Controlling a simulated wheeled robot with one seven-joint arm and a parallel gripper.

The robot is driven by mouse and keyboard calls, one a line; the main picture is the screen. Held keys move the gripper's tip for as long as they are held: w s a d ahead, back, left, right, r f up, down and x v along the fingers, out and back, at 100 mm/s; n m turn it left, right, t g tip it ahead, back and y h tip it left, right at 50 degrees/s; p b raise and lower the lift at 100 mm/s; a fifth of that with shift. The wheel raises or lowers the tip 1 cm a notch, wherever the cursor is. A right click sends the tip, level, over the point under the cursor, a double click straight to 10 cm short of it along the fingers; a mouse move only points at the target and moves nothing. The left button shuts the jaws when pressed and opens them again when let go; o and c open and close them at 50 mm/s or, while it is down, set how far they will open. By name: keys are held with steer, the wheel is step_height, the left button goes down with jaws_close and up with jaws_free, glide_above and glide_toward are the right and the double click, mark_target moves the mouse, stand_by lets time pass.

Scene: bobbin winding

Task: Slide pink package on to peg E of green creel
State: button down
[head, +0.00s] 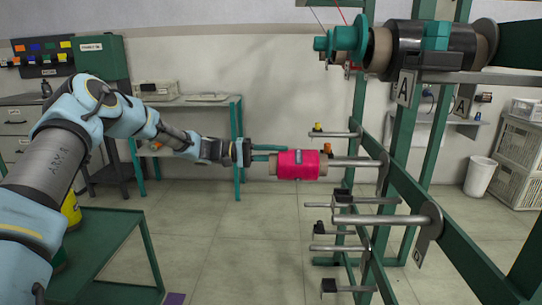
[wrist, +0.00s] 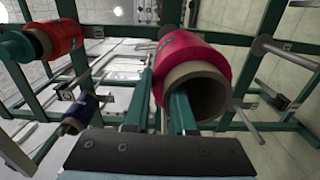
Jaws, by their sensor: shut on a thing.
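The pink package (head: 298,166), a pink winding on a brown cardboard tube, is held roughly level in my gripper (head: 264,153). In the wrist view the package (wrist: 205,50) shows its open tube end towards me. One finger is inside the tube and the other outside, so my gripper (wrist: 160,108) is shut on its wall. The green creel (head: 455,245) is to the right with several grey pegs. One peg (head: 355,162) lines up with the package's far end in the head view. Whether its tip is inside the tube I cannot tell. No letter E is readable.
Another peg (head: 380,220) projects below and nearer, with small black-topped arms (head: 345,198) around it. The wrist view shows a red package (wrist: 62,35) and a blue package (wrist: 82,108) at left. A green table (head: 105,245) stands at lower left.

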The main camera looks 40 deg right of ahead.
mark_target(321, 155)
steer(key=shift+s+d, duration=0.2)
steer(key=shift+d, duration=0.05)
steer(key=shift+b+x, duration=1)
steer(key=shift+x, duration=2)
steer(key=shift+s, duration=0.1)
steer(key=shift+b+x, duration=1.1)
steer(key=shift+x, duration=1.9)
steer(key=shift+s, duration=0.15)
